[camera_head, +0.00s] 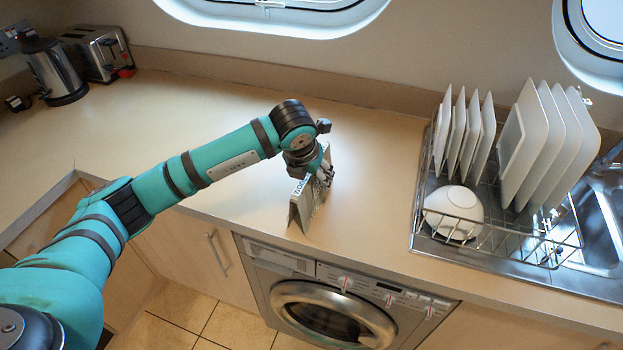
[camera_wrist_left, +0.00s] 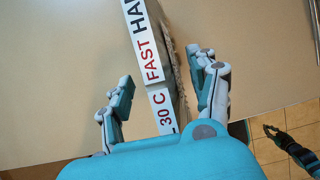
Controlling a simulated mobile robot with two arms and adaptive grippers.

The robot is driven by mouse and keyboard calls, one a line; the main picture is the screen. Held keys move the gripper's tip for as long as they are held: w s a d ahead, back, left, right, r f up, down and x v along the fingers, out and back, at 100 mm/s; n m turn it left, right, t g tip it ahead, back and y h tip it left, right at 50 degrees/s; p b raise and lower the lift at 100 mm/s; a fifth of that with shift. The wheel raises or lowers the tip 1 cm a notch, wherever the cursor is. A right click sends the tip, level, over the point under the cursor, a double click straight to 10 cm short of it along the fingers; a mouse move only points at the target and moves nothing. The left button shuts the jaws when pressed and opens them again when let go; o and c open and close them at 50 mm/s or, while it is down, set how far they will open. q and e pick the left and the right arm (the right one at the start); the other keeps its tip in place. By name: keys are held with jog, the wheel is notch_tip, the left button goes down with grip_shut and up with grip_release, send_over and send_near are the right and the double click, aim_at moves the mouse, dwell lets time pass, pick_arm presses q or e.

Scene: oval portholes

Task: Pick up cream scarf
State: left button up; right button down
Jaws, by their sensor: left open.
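A tent-shaped folded piece (camera_head: 305,214), greyish cream on its sides, stands on the worktop near its front edge. It bears a white printed strip, and I take it for the cream scarf. In the left wrist view the strip (camera_wrist_left: 150,50) reads "FAST" and "30 C", with a rough edge beside it. My left gripper (camera_head: 323,178) is at its upper part, pointing down. In the wrist view the open fingers (camera_wrist_left: 165,92) are on either side of it, with a gap at the left; contact at the right is unclear. A dark jaw, apparently my right gripper (camera_wrist_left: 273,134), shows over the floor.
A dish rack (camera_head: 465,240) with several white plates and a bowl (camera_head: 454,212) stands at the right beside the sink. A kettle (camera_head: 56,72) and toaster (camera_head: 97,53) are at the back left. The worktop (camera_head: 370,150) behind the gripper is clear. A washing machine (camera_head: 330,300) is below.

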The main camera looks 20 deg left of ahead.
pick_arm(q)
jog(key=shift+w+f, duration=0.1)
jog(key=shift+f, duration=0.25)
jog(key=c, duration=1.2)
grip_shut()
pick_arm(e)
jog(key=shift+s+d, duration=0.2)
jog(key=shift+s, duration=0.05)
pick_arm(q)
jog(key=shift+r, duration=0.2)
pick_arm(e)
jog(key=shift+f, duration=0.1)
